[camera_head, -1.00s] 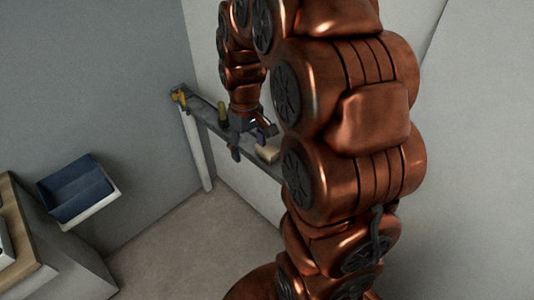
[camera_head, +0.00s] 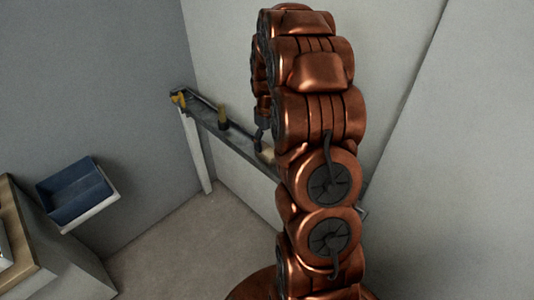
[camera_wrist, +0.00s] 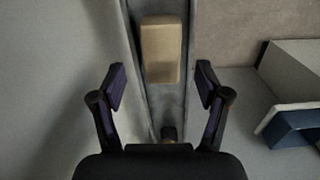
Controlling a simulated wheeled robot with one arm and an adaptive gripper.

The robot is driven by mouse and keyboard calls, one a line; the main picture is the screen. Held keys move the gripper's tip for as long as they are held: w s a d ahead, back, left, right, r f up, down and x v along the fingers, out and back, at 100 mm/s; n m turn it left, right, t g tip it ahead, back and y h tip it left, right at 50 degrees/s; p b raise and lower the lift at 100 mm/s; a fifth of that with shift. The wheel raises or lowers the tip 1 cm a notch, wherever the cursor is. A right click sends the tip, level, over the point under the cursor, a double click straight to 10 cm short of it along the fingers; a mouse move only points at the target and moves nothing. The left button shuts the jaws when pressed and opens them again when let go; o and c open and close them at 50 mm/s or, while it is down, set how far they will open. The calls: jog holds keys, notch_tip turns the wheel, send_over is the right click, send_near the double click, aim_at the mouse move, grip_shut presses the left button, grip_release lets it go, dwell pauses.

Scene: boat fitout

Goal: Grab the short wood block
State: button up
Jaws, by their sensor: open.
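The short wood block (camera_wrist: 162,49) is a pale tan block lying on a narrow grey shelf (camera_wrist: 174,100) in the wrist view. My gripper (camera_wrist: 161,84) is open, with one dark finger on each side of the shelf. The block lies just beyond the fingertips, about midway between them, and nothing is held. In the head view the block (camera_head: 267,154) shows as a small pale patch on the shelf (camera_head: 226,136), partly hidden by my arm. My gripper (camera_head: 261,136) is mostly hidden there.
A yellow and black tool (camera_head: 180,98) lies at the shelf's far left end. A blue bin (camera_head: 76,194) is at the left, near a wood-topped counter (camera_head: 22,235). Walls flank the shelf.

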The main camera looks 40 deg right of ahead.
aim_at(267, 150)
jog(key=shift+a+f+p, duration=0.1)
jog(key=shift+f+p, duration=0.9)
jog(key=shift+f, duration=1.55)
jog(key=c, duration=1.3)
